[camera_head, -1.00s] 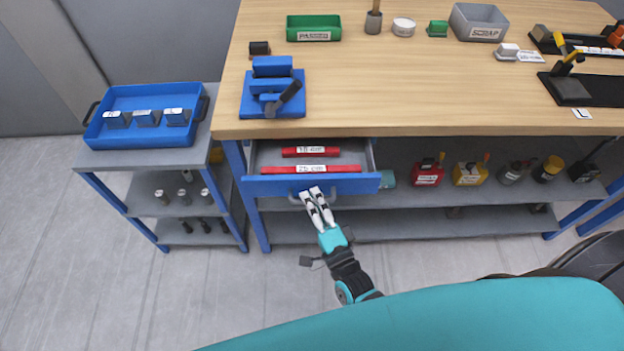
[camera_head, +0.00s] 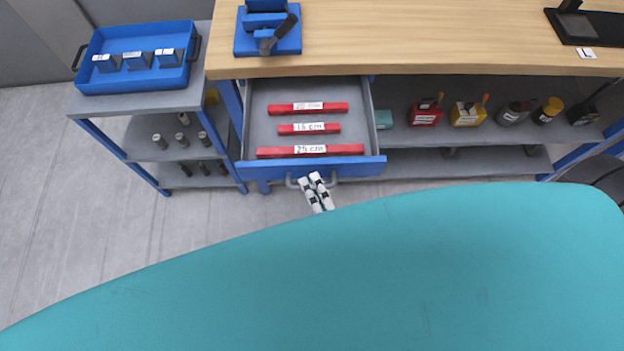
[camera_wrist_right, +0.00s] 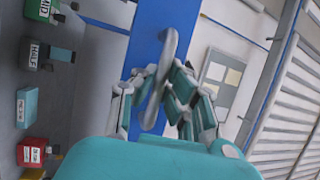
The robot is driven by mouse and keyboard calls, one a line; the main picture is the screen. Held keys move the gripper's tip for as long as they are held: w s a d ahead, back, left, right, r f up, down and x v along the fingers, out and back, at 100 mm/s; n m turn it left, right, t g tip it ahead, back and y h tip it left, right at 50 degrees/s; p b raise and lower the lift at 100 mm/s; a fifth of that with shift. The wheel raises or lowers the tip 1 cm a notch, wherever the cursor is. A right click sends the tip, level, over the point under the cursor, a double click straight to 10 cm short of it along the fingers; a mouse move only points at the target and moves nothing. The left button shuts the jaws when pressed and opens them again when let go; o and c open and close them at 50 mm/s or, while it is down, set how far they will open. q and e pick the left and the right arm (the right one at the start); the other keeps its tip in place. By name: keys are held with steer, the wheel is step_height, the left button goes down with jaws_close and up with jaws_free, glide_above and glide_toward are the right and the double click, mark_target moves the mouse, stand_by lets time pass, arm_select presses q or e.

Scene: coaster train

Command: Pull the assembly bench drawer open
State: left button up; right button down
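The assembly bench drawer (camera_head: 256,105) stands well out from under the bench top, with a blue front (camera_head: 365,167) and a grey inside. Three red bars lie in it; the front one is the 25 cm bar (camera_head: 310,151). My right gripper (camera_head: 312,178) is at the drawer's grey bar handle (camera_head: 345,182). In the right wrist view the handle (camera_wrist_right: 170,48) passes between the fingers of my gripper (camera_wrist_right: 158,85), which look closed around it. My own teal body hides the rest of the right arm. My left gripper is not in view.
The wooden bench top (camera_head: 420,40) carries a blue block fixture (camera_head: 267,35). A side cart (camera_head: 150,102) at the left holds a blue tray (camera_head: 135,82). Bottles stand on the shelf right of the drawer. Floor at the left is clear.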

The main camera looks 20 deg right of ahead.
steer(key=shift+f, duration=0.2)
steer(key=c, duration=1.4)
jaws_free()
steer(key=shift+r, duration=0.1)
steer(key=shift+s, duration=0.1)
steer(key=v, duration=1.2)
